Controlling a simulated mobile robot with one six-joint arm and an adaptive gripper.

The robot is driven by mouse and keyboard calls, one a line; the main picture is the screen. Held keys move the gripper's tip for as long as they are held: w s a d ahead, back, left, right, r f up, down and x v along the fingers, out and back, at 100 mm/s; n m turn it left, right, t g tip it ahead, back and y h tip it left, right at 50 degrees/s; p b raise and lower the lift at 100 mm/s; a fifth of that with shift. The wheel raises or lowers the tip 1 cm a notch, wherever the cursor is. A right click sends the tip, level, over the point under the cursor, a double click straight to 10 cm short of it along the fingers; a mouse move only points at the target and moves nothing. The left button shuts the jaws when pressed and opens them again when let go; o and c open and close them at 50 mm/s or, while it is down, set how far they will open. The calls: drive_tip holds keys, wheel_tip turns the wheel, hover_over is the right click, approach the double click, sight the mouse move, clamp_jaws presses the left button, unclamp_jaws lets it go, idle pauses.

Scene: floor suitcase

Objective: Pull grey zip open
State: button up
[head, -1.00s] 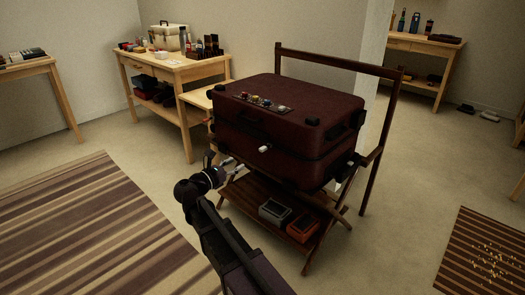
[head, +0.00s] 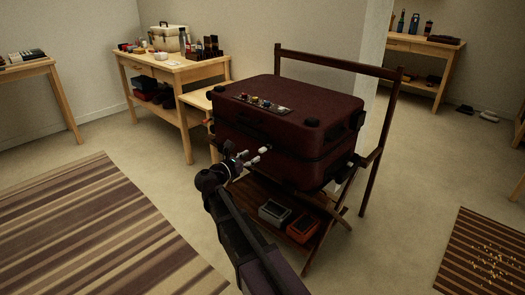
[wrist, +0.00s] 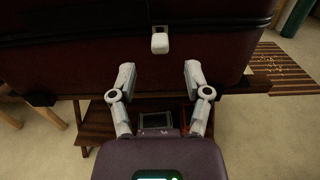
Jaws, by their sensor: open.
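A dark red suitcase (head: 286,122) lies shut on a wooden luggage rack. A small pale zip pull (head: 265,149) sits on its front side; it also shows in the wrist view (wrist: 160,42), hanging from the dark seam. My gripper (head: 247,158) is in front of the suitcase at the left of the pull, close to it in the head view. In the wrist view my gripper (wrist: 158,72) is open and empty, its fingers spread below the pull. The pull lies beyond the fingertips, roughly centred between them. I cannot tell whether any finger touches the suitcase.
The wooden rack (head: 374,165) has a raised rail behind the suitcase and a low shelf holding a grey box (head: 272,212) and an orange box (head: 303,227). A cluttered workbench (head: 185,75) stands behind at the left.

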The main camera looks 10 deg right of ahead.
sight(260, 152)
drive_tip(key=shift+x, duration=3.25)
clamp_jaws()
